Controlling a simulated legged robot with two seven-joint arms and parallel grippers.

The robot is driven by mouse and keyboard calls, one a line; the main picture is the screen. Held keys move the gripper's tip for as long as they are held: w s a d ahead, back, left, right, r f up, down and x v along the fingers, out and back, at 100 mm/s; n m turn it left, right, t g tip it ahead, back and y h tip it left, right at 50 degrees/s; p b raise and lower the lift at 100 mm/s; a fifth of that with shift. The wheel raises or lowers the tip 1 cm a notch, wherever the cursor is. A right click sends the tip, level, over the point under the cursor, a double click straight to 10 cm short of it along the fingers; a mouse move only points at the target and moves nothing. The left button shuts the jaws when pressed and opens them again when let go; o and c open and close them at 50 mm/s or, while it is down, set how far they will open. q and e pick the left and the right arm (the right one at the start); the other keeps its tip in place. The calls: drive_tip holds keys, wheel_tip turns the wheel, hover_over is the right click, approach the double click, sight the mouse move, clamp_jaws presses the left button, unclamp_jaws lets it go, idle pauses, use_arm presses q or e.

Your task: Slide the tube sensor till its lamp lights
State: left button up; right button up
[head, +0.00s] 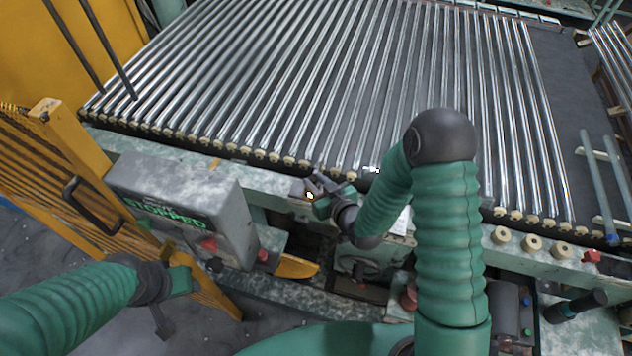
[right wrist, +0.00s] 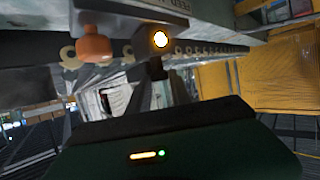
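The tube sensor (head: 307,193) is a small dark block at the front rail of the roller bed, with a lamp that glows yellow. In the right wrist view the sensor (right wrist: 150,48) shows its lamp bright white with an orange rim. My right gripper (head: 322,186) is right at the sensor, its dark fingers close to the block. I cannot tell whether they grip it, as they blend into it in both views. My left gripper (head: 172,300) is low at the left, away from the sensor; its finger gap is unclear.
Long glass tubes (head: 300,80) lie side by side on the roller bed. A grey control box (head: 180,205) stands left of the sensor, and a yellow fence (head: 60,165) beyond it. An orange-red knob (right wrist: 93,45) is beside the sensor in the wrist view.

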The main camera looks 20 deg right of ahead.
clamp_jaws()
drive_tip(key=shift+s+f, duration=0.1)
idle(0.8)
drive_tip(key=shift+f+b, duration=0.1)
drive_tip(key=shift+b, duration=0.4)
drive_tip(key=o, duration=0.8)
unclamp_jaws()
